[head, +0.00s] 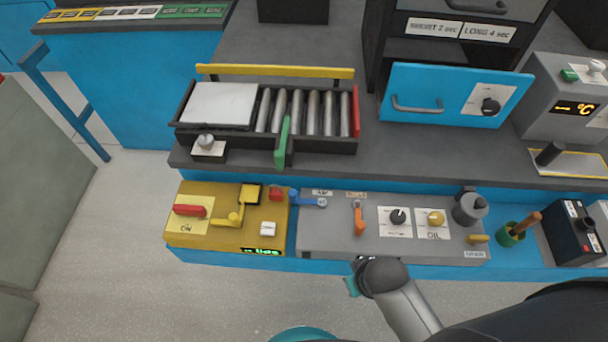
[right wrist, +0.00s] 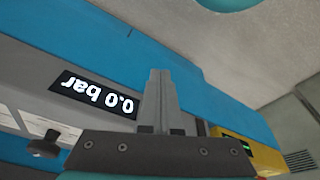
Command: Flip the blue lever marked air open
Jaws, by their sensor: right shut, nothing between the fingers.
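The blue lever (head: 307,200) is at the left end of the grey panel (head: 340,238) in the head view. Its round pivot is at its right end and its arm points left, towards the yellow box. A small label (head: 322,192), too small to read surely, sits just above it. My right gripper (right wrist: 159,75) is shut and empty in the right wrist view, in front of the panel's lower front face by an upside-down "0.0 bar" display (right wrist: 95,95). It is apart from the blue lever. In the head view my right wrist hides the fingers. My left gripper is not in view.
An orange lever (head: 359,218) and black and yellow knobs stand right of the blue lever. The yellow box (head: 215,232) with a red handle is to its left. A roller tray with a green handle (head: 282,142) is behind. The floor in front is clear.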

